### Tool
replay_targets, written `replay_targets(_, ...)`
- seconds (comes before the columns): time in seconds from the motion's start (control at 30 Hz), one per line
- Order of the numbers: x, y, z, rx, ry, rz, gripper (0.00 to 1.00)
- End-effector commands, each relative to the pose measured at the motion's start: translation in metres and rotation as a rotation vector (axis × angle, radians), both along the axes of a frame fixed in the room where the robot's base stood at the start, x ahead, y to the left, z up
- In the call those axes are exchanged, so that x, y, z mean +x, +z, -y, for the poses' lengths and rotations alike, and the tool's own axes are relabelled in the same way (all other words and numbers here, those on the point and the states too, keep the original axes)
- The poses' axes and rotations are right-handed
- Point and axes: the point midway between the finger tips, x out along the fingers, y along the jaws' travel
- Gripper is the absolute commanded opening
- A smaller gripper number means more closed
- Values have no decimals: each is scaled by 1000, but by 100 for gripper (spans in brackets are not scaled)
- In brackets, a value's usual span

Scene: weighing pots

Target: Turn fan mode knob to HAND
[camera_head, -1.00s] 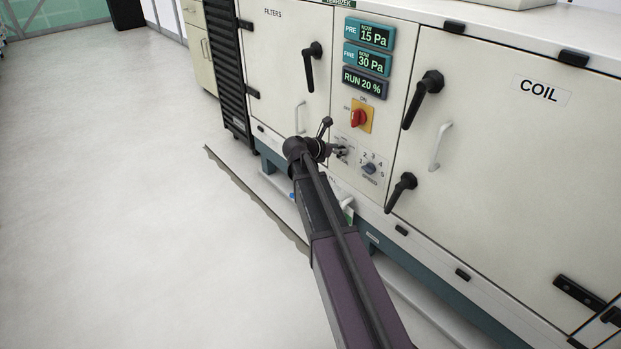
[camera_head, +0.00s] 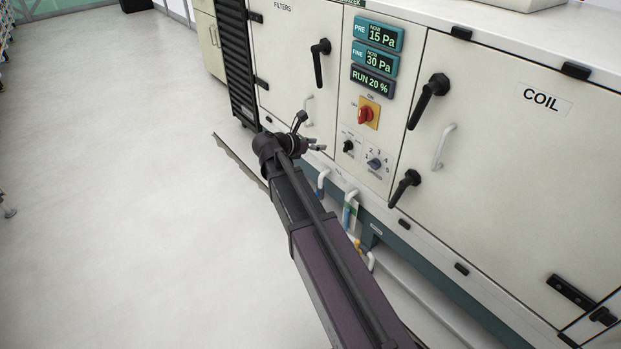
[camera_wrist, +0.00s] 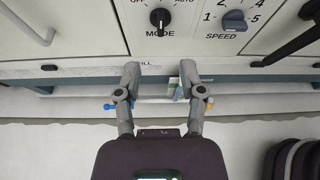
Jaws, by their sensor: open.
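The fan mode knob (camera_head: 348,146) is a small black knob on the control panel, below the red switch. In the wrist view the knob (camera_wrist: 160,18) sits above the word MODE, with OFF at its upper left and AUTO at its upper right. Its white mark looks roughly upright; the top of the dial is cut off, and I see no HAND label. My gripper (camera_head: 319,146) is just left of the knob, apart from it. In the wrist view my gripper (camera_wrist: 160,76) is open and empty, with its fingers below the knob and the MODE label.
The blue-grey speed knob (camera_head: 374,163) is right of the mode knob. The red switch (camera_head: 366,116) is above, under the displays. Black door handles (camera_head: 320,62) and a pale grab handle (camera_head: 309,110) stick out nearby. Pipes (camera_head: 349,208) run below the panel.

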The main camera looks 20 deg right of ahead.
Motion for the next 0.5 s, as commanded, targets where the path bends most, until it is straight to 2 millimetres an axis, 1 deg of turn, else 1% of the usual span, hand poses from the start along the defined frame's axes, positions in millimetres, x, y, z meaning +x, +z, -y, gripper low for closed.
replay_targets(0.03, -3, 6, -7, 0, 1, 0, 51)
replay_targets(0.13, -13, 5, -6, 61, -38, 46, 51)
replay_targets(0.5, -45, 0, -9, 290, -199, 223, 51)
